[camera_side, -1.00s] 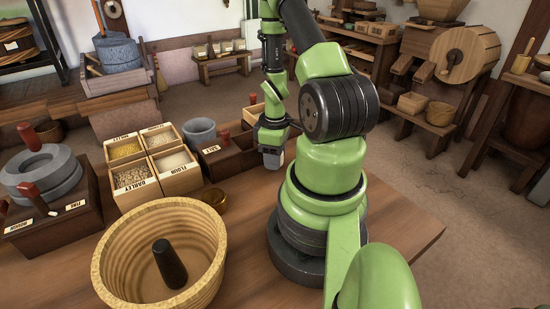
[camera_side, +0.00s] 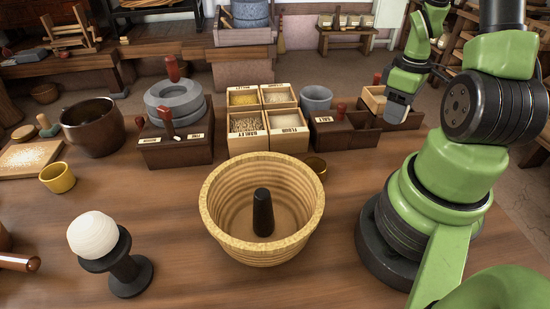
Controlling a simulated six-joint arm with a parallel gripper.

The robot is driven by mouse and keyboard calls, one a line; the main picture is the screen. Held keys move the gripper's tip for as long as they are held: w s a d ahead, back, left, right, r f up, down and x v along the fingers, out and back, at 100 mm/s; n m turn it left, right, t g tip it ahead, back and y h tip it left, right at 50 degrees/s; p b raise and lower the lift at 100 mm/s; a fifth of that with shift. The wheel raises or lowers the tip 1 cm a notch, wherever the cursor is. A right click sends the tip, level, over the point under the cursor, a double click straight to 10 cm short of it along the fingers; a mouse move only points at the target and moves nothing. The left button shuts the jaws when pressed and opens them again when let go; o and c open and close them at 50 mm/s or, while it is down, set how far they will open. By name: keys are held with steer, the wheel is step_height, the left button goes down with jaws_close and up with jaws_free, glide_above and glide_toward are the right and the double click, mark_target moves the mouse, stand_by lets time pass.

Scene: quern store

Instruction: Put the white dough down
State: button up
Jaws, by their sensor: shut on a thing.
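My gripper (camera_side: 396,109) is at the upper right, low over the dark wooden box marked SALT (camera_side: 345,134). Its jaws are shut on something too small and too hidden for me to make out. A white, faintly ridged ball (camera_side: 93,234) rests on a black stand (camera_side: 125,268) at the lower left, far from my gripper. It is the only white lump I see clearly; I cannot tell whether it is the dough.
A ribbed round basket (camera_side: 222,228) with a black post (camera_side: 263,212) stands in the middle. Behind it are labelled grain boxes (camera_side: 262,141) and a stone quern (camera_side: 176,103). A yellow cup (camera_side: 58,178) and dark bowl (camera_side: 92,127) are left. Table between stand and basket is clear.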

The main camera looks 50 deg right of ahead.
step_height(320, 180, up, 5)
steer(key=shift+d+r, duration=0.1)
steer(key=shift+r, duration=0.05)
steer(key=w+a+n, duration=0.3)
steer(key=w+n, duration=0.1)
steer(key=w, duration=0.9)
steer(key=n, duration=1)
glide_above(190, 196)
step_height(190, 196, down, 11)
steer(key=shift+f, duration=2.05)
steer(key=shift+f, duration=0.1)
